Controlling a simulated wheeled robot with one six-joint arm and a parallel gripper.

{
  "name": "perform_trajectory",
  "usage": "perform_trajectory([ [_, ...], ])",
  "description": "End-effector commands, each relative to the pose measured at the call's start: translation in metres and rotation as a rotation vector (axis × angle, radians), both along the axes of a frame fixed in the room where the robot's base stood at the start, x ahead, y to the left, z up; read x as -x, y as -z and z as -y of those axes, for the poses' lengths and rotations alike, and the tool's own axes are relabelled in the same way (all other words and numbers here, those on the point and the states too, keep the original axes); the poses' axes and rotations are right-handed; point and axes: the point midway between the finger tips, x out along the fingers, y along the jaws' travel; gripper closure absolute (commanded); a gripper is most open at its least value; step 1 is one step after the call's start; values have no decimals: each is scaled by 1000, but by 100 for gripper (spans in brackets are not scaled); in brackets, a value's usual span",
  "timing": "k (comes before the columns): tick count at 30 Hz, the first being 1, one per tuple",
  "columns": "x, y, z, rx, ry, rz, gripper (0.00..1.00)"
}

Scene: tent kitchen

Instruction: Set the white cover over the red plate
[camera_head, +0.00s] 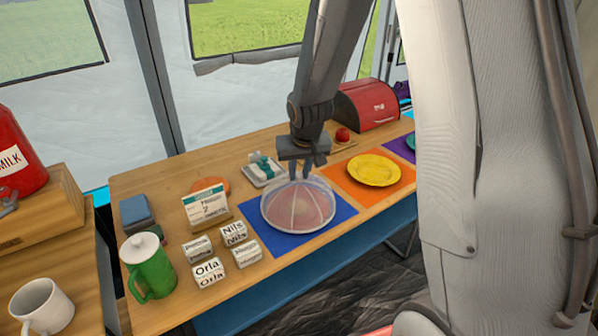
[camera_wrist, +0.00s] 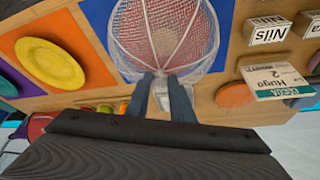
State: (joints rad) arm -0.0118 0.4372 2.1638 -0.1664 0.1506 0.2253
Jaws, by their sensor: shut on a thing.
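A white, see-through mesh cover (camera_head: 270,207) sits over the blue mat (camera_head: 243,243) in the head view, and it also shows in the wrist view (camera_wrist: 200,58). The red plate (camera_head: 305,207) shows through the mesh, inside the cover's outline. My gripper (camera_head: 300,177) is above the cover, fingers pointing down, shut on its top. In the wrist view the two fingers (camera_wrist: 172,80) meet the cover's top. I cannot tell whether the cover's rim touches the mat.
A yellow plate (camera_head: 374,169) lies on an orange mat (camera_head: 345,186) to the right. A calendar (camera_head: 206,207), several name blocks (camera_head: 208,272) and a green pitcher (camera_head: 148,266) stand to the left. A wrapped box on a small tray (camera_head: 263,169) and a red bread box (camera_head: 367,105) are behind.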

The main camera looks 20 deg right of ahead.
Motion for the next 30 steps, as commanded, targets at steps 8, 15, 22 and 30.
perform_trajectory([
  [8, 0, 8, 0, 0, 0, 0, 100],
  [15, 0, 14, 0, 0, -1, 0, 100],
  [22, 0, 16, 0, 0, -1, 0, 100],
  [30, 0, 16, 0, 0, 0, 0, 100],
])
